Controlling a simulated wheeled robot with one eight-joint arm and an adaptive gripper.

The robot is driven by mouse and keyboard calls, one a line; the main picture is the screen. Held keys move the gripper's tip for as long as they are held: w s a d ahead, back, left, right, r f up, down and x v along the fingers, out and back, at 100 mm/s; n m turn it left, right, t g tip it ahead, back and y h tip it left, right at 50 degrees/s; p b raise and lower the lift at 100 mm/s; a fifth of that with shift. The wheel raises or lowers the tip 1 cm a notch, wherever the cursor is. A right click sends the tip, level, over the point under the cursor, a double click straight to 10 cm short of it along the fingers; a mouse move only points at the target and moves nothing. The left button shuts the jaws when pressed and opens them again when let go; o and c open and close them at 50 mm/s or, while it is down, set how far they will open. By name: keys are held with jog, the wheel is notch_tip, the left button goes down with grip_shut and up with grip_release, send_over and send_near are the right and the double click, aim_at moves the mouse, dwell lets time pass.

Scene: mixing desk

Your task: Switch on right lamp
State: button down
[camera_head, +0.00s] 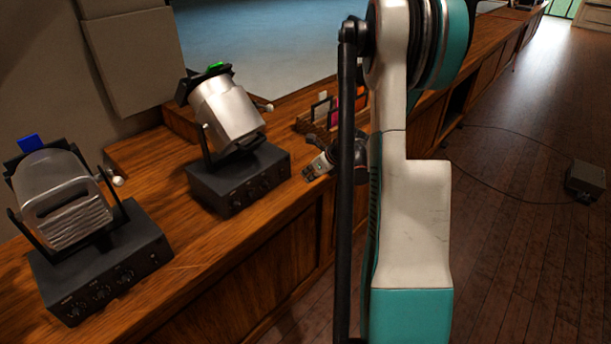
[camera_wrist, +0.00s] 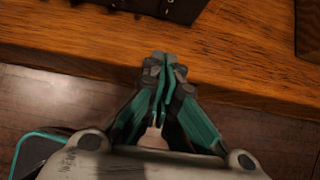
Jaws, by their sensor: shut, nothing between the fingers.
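Two silver lamps on black control boxes stand on the wooden desk in the head view. The right lamp (camera_head: 226,108) has a green tab on top, and its black box (camera_head: 240,180) has knobs on the front face. The left lamp (camera_head: 60,196) has a blue tab. My gripper (camera_head: 308,174) is at the desk's front edge, just right of the right lamp's box and apart from it. In the wrist view my gripper (camera_wrist: 166,62) is shut and empty over the desk edge. Part of a black box (camera_wrist: 160,8) shows at the top there.
The desk (camera_head: 185,262) runs from front left to back right. A small rack with coloured cards (camera_head: 322,108) stands behind my gripper. My arm hides part of the desk. A grey box (camera_head: 586,178) with a cable lies on the open floor at right.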

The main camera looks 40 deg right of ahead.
aim_at(282, 173)
jog(key=b+x, duration=0.2)
jog(key=x, duration=0.5)
jog(key=shift+f, duration=0.15)
jog(key=shift+w+a+f+b, duration=0.15)
jog(key=shift+w+b, duration=0.15)
jog(key=shift+w, duration=0.3)
jog(key=shift+w+f+b, duration=0.15)
jog(key=shift+w+b, duration=0.1)
jog(key=shift+w, duration=0.4)
jog(key=shift+w+a, duration=0.1)
jog(key=shift+w, duration=0.8)
jog(key=shift+w+f+b, duration=0.45)
jog(key=shift+f+b, duration=0.05)
jog(key=shift+b, duration=0.15)
jog(key=shift+w+r, duration=0.1)
jog(key=shift+r, duration=0.1)
